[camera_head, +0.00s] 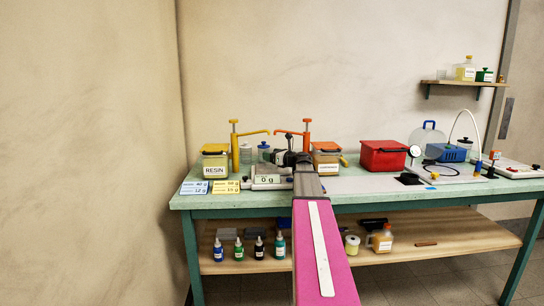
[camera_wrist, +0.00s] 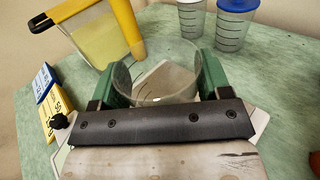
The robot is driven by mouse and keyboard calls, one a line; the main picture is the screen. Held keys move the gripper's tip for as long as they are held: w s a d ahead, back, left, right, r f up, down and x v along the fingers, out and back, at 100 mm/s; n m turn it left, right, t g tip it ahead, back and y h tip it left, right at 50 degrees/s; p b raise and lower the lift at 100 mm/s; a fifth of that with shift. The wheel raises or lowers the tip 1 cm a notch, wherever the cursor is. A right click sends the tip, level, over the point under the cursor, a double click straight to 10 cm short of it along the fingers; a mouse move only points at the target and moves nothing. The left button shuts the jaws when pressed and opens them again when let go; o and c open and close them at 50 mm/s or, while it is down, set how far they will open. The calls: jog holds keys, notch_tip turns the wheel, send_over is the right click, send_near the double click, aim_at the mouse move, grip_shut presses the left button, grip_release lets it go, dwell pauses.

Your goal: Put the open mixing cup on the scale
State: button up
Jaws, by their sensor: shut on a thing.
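The open mixing cup (camera_wrist: 158,88) is clear and has graduation marks. In the wrist view it stands between the green finger pads of my gripper (camera_wrist: 158,85), which is shut on it. A pale square shows through the cup's bottom. The scale (camera_head: 268,183) is on the bench, and its display reads 0 g. Its light edge shows in the wrist view (camera_wrist: 259,121) beside and below my gripper. I cannot tell whether the cup touches the scale. In the head view my gripper (camera_head: 284,158) is above the back of the scale, and the cup cannot be made out.
A yellow-pump RESIN container (camera_head: 214,163) stands left of the scale, an orange-pump container (camera_head: 326,160) right. Blue and yellow cards (camera_head: 226,187) lie at left. A red box (camera_head: 383,156) stands farther right.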

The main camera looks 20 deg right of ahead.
jog(key=shift+f, duration=0.15)
jog(key=o, duration=0.9)
jog(key=shift+s+d, duration=0.15)
jog(key=shift+s, duration=0.15)
jog(key=v, duration=1.1)
jog(key=shift+s, duration=0.15)
